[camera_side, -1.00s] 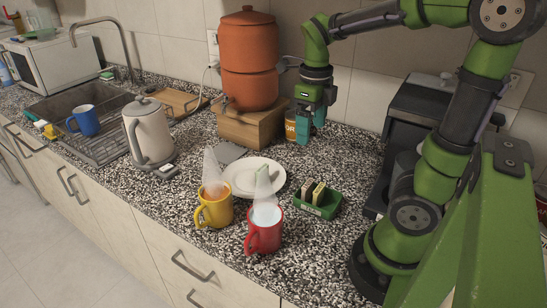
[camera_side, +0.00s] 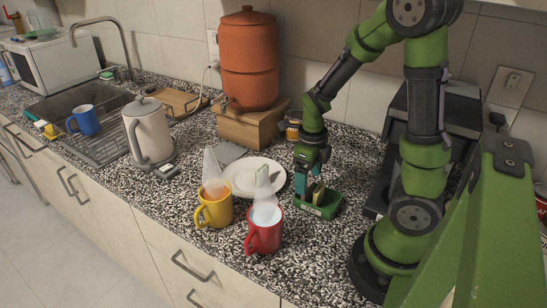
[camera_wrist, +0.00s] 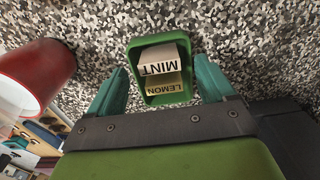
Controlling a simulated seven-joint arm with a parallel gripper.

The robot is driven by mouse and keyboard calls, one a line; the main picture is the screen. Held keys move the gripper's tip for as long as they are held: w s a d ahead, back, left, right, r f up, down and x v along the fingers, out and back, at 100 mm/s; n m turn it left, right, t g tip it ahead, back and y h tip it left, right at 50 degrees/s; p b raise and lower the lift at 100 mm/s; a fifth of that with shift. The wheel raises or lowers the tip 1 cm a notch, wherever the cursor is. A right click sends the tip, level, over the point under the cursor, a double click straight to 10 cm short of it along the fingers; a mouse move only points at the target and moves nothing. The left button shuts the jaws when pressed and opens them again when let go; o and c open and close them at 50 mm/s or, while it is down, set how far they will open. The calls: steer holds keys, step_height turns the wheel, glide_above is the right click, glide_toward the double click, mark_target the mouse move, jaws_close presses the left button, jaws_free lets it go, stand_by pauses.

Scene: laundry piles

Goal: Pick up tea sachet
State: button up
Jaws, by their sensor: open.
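A small green tray (camera_side: 329,210) stands on the counter to the right of the red mug. It holds tea sachets; in the wrist view a white one printed MINT (camera_wrist: 163,60) lies in front of a yellowish one printed LEMON (camera_wrist: 163,84). The tray's green rim (camera_wrist: 133,45) also shows there. My gripper (camera_side: 308,180) points down over the tray, with teal fingers open. In the wrist view my gripper (camera_wrist: 160,85) has one finger on each side of the tray and sachets, with nothing between them gripped. In the side view my gripper partly hides the sachets.
A red mug (camera_side: 263,232) and a yellow mug (camera_side: 213,208), both steaming, stand left of the tray. A white plate (camera_side: 240,178) lies behind them. A jar (camera_side: 293,128) stands by the wooden stand. A dark machine (camera_side: 395,140) is at the right.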

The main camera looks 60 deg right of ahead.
steer(key=shift+f, duration=0.9)
steer(key=shift+c, duration=0.3)
steer(key=c, duration=1)
steer(key=shift+c, duration=0.2)
steer(key=shift+r, duration=0.15)
